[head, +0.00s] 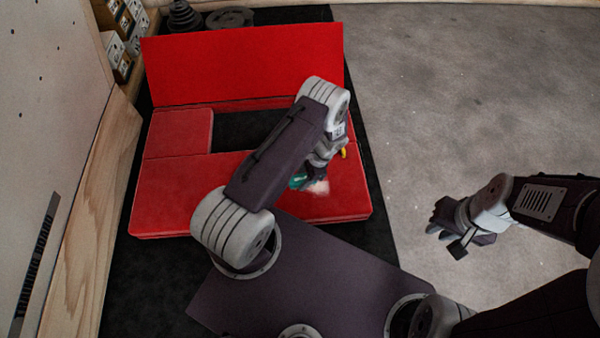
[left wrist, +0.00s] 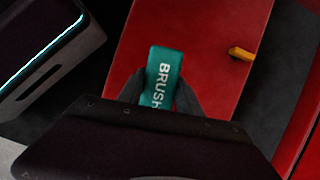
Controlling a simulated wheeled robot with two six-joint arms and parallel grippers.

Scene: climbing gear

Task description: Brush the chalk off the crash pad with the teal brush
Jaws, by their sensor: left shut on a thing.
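The red crash pad (head: 165,205) lies on a dark mat, with a dark rectangular area between its sections. My left gripper (head: 316,174) is over the pad's right part, shut on the teal brush (head: 297,181). In the left wrist view the brush (left wrist: 164,75) stands between the fingers with the word "BRUSH" on it; its bristles cannot be made out. A pale chalk patch (head: 318,188) shows on the pad beside the brush, partly hidden by my gripper. My right gripper (head: 440,228) is away from the pad, over the grey floor; its finger gap is unclear.
A small yellow-orange piece (head: 343,153) shows at the pad's right side, also in the left wrist view (left wrist: 240,53). Dark round weights (head: 230,17) and boxes (head: 118,50) stand behind. A wooden-edged wall (head: 90,210) bounds the left. Grey floor (head: 470,90) is clear.

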